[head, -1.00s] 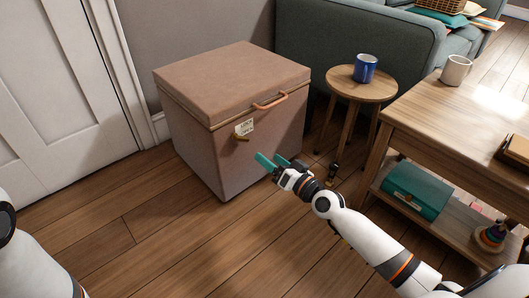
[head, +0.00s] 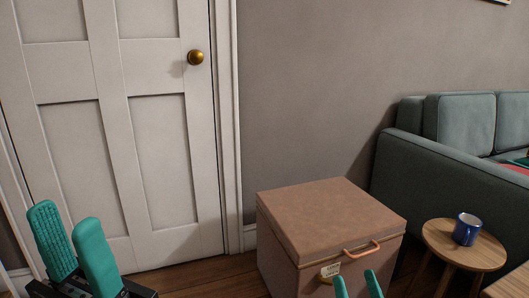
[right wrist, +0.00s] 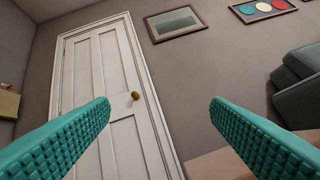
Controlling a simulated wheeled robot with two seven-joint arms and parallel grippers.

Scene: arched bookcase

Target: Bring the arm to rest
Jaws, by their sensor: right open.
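My left gripper (head: 65,217) is at the lower left of the head view, its teal fingers pointing up in front of the white door. The ridged inner pad of one finger shows, and the fingers stand apart with nothing visible between them. My right gripper (head: 357,277) shows at the bottom edge of the head view, in front of the box; only its fingertips are seen. In the right wrist view its two teal fingers (right wrist: 163,105) are wide apart and empty, facing the door and wall. Both forearms are out of the head view.
A pinkish-brown lidded box (head: 330,215) with a handle stands by the wall. A round stool (head: 440,240) with a blue mug (head: 466,229) is right of it, before a grey-green sofa (head: 440,165). The panelled door (head: 115,130) is closed. Pictures (right wrist: 187,20) hang on the wall.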

